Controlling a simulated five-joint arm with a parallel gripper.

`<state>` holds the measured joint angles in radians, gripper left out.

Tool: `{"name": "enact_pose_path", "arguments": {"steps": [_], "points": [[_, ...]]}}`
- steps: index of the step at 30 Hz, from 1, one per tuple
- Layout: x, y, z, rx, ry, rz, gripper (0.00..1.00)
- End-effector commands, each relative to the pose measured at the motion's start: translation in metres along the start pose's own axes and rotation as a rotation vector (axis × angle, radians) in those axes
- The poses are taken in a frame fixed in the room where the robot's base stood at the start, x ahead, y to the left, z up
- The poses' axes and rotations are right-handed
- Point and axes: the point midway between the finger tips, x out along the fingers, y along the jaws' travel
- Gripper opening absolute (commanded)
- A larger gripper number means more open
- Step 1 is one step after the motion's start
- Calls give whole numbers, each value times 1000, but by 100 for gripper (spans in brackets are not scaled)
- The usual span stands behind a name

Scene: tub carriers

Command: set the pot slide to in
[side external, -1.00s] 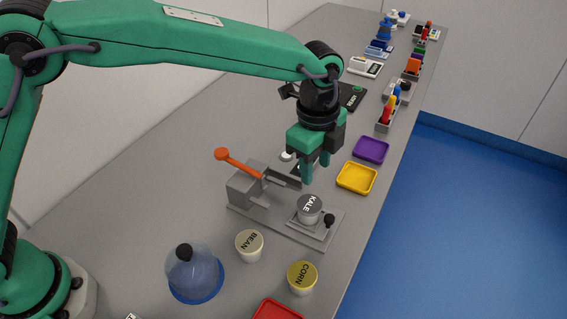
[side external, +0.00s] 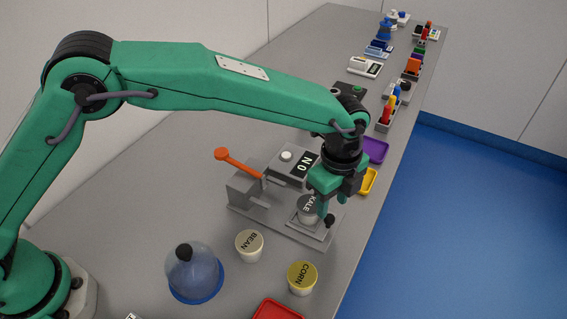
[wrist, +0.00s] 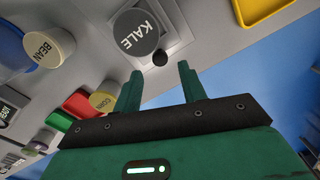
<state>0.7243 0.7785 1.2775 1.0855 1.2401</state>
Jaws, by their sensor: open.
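The pot slide (side external: 304,236) is a grey square plate on the grey base. It sits at the right end, apart from the grey block (side external: 243,188) with the orange lever (side external: 238,163). A tub with a dark KALE lid (side external: 307,207) stands on it; it also shows in the wrist view (wrist: 138,32). The slide's black knob (side external: 330,220) is at its right side. My gripper (side external: 326,212) is open and low over the knob, partly hiding the tub. In the wrist view the knob (wrist: 160,58) lies just beyond and between my fingertips (wrist: 159,76); I cannot tell whether they touch it.
A BEAN tub (side external: 249,245), a yellow-lidded CORN tub (side external: 302,278) and a clear dome with blue base (side external: 195,274) stand in front. A yellow tray (side external: 369,181) and a purple tray (side external: 375,150) lie behind my gripper. The table edge is close on the right.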

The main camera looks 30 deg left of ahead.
Motion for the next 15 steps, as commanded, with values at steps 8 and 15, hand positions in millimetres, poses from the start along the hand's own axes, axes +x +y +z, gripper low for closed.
{"name": "enact_pose_path", "arguments": {"steps": [8, 15], "points": [[34, 0, 0, 0, -1, 3, 41], [47, 0, 0, 0, 0, 1, 41]]}}
